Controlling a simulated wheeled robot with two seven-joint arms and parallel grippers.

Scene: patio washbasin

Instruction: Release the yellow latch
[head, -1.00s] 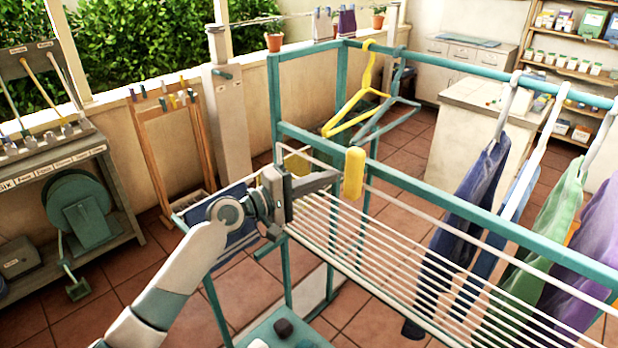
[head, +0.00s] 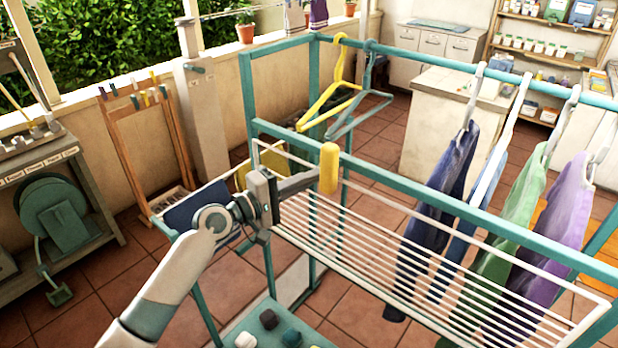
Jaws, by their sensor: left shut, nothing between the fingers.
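The yellow latch (head: 329,168) is a rounded upright tab on the teal front rail of the drying rack (head: 430,200). My left gripper (head: 312,181) is shut and empty, with its fingertips at the left side of the latch. I cannot tell whether they touch it. The white wire shelf (head: 420,262) of the rack slopes down in front of the rail, below the latch. My right gripper is not in view.
Several garments, such as a purple one (head: 560,220), hang at the right. Dark and white blocks (head: 268,319) sit on a teal surface below my arm.

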